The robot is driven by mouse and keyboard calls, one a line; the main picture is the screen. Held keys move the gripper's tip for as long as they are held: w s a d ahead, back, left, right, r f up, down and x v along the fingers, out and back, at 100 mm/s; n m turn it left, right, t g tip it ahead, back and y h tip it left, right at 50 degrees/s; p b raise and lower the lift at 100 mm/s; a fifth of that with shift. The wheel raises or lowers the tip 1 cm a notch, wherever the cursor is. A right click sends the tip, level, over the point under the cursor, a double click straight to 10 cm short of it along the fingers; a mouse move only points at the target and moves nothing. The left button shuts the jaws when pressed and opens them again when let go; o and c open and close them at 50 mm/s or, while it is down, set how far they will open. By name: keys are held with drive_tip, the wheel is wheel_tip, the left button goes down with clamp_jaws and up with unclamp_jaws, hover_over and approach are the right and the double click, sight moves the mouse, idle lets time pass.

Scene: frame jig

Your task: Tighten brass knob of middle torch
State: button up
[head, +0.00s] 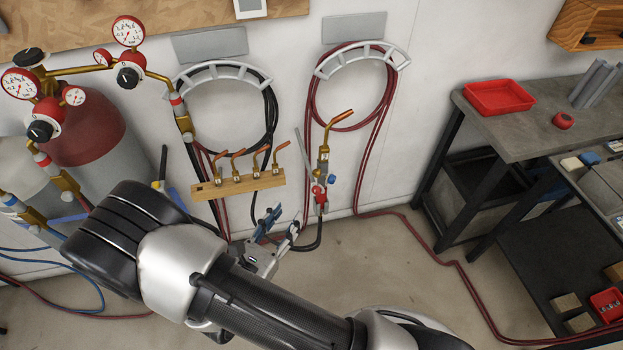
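One upright torch (323,165) with a brass body and a bent copper tip hangs by the wall, right of the middle of the head view. It has a red part (319,191) and a small blue part (332,179) low on it. A brass knob is too small to pick out, and I see no clear row of three torches. My gripper (281,226) is below and left of this torch, apart from it. Its two fingers look spread with nothing between them. My arm hides the floor and part of the wall below.
A wooden rack (236,187) with several copper tips is left of the torch. Hoses hang on two wall hangers (222,71) (362,58). Gas cylinders (92,128) with gauges stand at left. A workbench (520,128) with a red tray (499,97) is at right. Hoses cross the floor.

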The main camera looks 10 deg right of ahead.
sight(316, 175)
drive_tip(key=b+x, duration=0.2)
drive_tip(key=x, duration=1.2)
clamp_jaws()
